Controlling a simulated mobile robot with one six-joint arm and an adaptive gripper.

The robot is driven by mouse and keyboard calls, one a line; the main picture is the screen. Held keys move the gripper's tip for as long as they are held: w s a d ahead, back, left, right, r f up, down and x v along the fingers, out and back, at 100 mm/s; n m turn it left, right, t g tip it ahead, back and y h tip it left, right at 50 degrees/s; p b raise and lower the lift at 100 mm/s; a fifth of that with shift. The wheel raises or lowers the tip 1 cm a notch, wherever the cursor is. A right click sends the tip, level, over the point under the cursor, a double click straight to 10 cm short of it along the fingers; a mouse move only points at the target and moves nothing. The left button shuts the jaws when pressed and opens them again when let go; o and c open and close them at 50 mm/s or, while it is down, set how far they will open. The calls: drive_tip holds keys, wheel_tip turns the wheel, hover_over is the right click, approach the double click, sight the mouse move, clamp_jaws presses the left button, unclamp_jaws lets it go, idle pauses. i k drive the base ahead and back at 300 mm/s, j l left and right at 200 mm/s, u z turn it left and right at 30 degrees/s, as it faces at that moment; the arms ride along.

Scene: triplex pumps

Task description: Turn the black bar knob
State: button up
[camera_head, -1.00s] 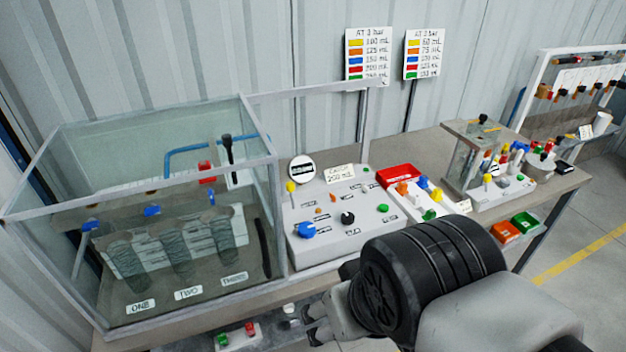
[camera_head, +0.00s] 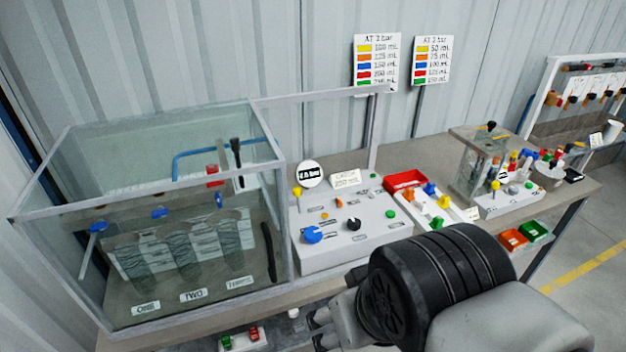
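A small black knob (camera_head: 353,224) sits on the sloped grey control panel (camera_head: 335,256), right of a larger blue knob (camera_head: 312,235) and left of a green button (camera_head: 390,213). Whether its shape is a bar is too small to tell. Another black handle (camera_head: 491,126) lies on top of the glass-sided stand at the right. My gripper (camera_head: 318,327) is in front of and below the panel, pointing left, apart from both. My own arm partly hides it, and its finger opening is unclear.
A glass tank (camera_head: 180,150) with a metal frame stands left of the panel. A yellow knob (camera_head: 297,192) and a round gauge (camera_head: 310,174) are on or behind the panel. The air above the panel's front is clear.

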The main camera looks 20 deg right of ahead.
sight(353, 224)
drive_tip(key=i+l, duration=0.25)
drive_tip(key=i, duration=0.2)
drive_tip(key=i+l, duration=0.3)
drive_tip(key=i, duration=0.1)
